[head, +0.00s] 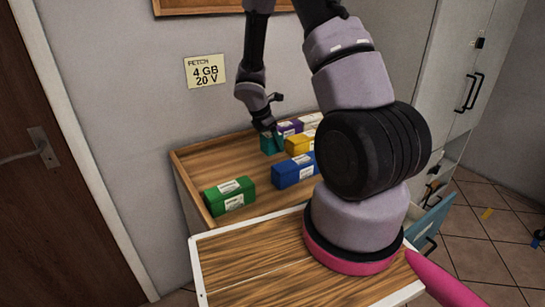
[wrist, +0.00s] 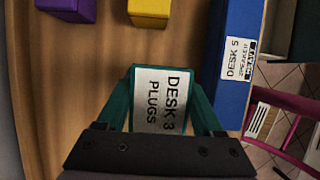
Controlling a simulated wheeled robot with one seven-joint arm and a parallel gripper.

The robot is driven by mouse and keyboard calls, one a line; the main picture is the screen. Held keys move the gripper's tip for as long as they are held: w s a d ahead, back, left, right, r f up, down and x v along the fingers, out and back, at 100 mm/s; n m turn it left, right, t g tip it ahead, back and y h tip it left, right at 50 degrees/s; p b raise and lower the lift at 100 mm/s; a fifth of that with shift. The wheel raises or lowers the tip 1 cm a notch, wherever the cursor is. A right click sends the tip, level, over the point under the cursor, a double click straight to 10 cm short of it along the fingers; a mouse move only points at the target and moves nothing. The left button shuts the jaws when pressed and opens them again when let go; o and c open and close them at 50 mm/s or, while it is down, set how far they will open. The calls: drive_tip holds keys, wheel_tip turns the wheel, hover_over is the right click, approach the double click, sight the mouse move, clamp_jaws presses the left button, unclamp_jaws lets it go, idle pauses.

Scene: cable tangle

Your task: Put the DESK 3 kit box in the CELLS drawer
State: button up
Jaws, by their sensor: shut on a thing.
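The DESK 3 kit box is a teal box (head: 267,145) at the back left of the wooden table in the head view. In the wrist view its white label (wrist: 161,100) reads DESK 3 PLUGS. My gripper (head: 267,127) reaches down onto it from above and is shut on it, with the label between the fingers in the wrist view. I cannot tell whether the box is off the tabletop. A blue-fronted drawer (head: 432,222) stands open low at the right; I cannot read a CELLS label on it.
A blue DESK 5 box (wrist: 232,65) marked heavy lies close right of the gripper in the wrist view. Yellow (head: 299,143), purple (head: 288,129) and green (head: 229,196) boxes share the table (head: 187,170). A tall grey cabinet (head: 450,60) stands right. Small items lie on the tiled floor.

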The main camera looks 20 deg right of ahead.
drive_tip(key=shift+f, duration=3.1)
drive_tip(key=shift+f, duration=0.1)
drive_tip(key=o, duration=1.4)
drive_tip(key=shift+o, duration=0.2)
